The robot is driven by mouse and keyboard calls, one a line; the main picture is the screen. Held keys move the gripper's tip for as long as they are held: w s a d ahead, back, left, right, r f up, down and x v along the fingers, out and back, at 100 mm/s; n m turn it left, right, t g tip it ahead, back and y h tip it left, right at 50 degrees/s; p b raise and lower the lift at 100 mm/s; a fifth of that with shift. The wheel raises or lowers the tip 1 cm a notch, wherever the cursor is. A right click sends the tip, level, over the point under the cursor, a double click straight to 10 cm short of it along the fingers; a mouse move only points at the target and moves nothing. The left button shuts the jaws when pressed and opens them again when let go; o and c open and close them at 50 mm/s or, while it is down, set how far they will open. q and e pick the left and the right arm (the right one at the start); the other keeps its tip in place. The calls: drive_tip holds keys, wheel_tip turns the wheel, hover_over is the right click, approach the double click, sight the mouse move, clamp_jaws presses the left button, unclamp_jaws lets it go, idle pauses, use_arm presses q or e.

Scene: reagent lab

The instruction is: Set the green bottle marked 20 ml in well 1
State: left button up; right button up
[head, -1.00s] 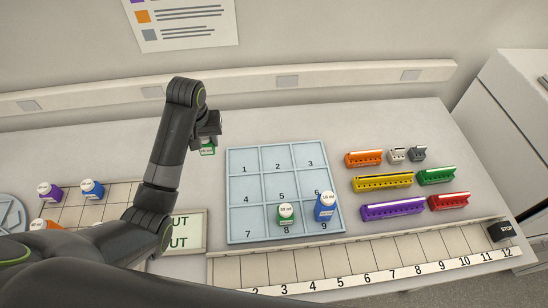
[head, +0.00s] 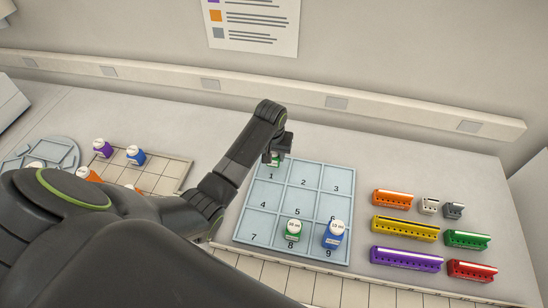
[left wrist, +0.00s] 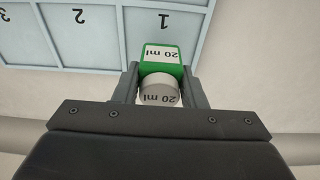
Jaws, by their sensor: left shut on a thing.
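My left gripper (head: 275,155) is shut on a green bottle (head: 275,162) at the far left corner of the pale blue tray of numbered wells (head: 243,239). In the left wrist view the green bottle (left wrist: 162,60) sits between the fingers, with "20 ml" on its label and grey-white cap. Its body overlaps the edge of well 1 (left wrist: 185,18) in that view. I cannot tell its height over the tray. Well 1 (head: 264,176) is partly hidden by my arm in the head view. My right gripper is not in view.
Another green bottle (head: 292,230) stands in well 8 and a blue bottle (head: 333,234) in well 9. Coloured blocks (head: 405,230) lie right of the tray. Purple (head: 102,148) and blue (head: 135,155) bottles stand at the left, beyond my arm. The middle wells are clear.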

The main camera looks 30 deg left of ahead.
sight(274, 160)
use_arm(q)
wheel_tip(274, 160, down, 3)
drive_tip(key=shift+r, duration=0.2)
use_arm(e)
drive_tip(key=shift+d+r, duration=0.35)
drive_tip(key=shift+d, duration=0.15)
use_arm(q)
drive_tip(key=shift+f, duration=0.15)
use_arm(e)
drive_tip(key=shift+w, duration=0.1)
use_arm(q)
drive_tip(key=o, duration=1)
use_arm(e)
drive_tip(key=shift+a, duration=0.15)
use_arm(q)
drive_tip(key=shift+r, duration=0.5)
drive_tip(key=r, duration=0.3)
drive_tip(key=s+r+b, duration=0.1)
drive_tip(key=r, duration=0.5)
drive_tip(key=shift+s+d+r, duration=0.15)
drive_tip(key=shift+s+r, duration=0.1)
drive_tip(key=shift+r, duration=0.05)
drive_tip(key=shift+s+r+b, duration=0.15)
drive_tip(key=shift+r+b, duration=0.15)
drive_tip(key=shift+r, duration=0.45)
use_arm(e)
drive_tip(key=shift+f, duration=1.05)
